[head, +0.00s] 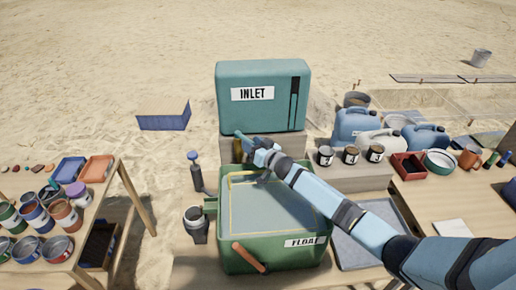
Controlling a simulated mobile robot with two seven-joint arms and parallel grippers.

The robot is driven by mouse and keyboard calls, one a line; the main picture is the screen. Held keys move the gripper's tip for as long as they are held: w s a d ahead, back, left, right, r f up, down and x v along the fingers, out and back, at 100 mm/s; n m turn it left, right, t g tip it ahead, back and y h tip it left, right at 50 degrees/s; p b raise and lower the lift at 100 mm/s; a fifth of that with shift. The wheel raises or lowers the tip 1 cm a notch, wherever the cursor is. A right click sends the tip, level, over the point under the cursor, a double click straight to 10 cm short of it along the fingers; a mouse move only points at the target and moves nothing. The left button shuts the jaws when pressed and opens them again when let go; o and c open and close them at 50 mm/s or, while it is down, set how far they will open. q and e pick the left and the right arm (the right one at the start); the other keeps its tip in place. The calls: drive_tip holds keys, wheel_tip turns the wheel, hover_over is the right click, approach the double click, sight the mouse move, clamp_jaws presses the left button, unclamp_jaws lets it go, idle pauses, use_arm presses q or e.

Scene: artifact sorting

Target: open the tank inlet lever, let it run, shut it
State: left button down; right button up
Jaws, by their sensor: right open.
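The teal tank (228,112) marked INLET stands on a block at the back centre. A dark slot with a strip runs down its front right. A brass-coloured valve part (237,152) sits below the tank, with what looks like a teal lever (243,137) at its top. My right gripper (256,151) is open just right of this lever; I cannot tell whether they touch. The green tub (232,249) marked FLOAT stands below, with greyish liquid inside a yellow line. Its orange handle (248,257) is tilted on the front. My left gripper is out of view.
My right arm crosses the tub's right side. Several small cans (350,155) and blue jugs (357,125) stand to the right. A grey tray (357,249) lies right of the tub. A hand pump (196,175) and grey cup (196,222) are left. A paint table (130,190) is further left.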

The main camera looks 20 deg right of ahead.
drive_tip(key=b+v, duration=0.1)
drive_tip(key=v, duration=1.2)
drive_tip(key=shift+s+b, duration=0.35)
drive_tip(key=shift+d, duration=0.1)
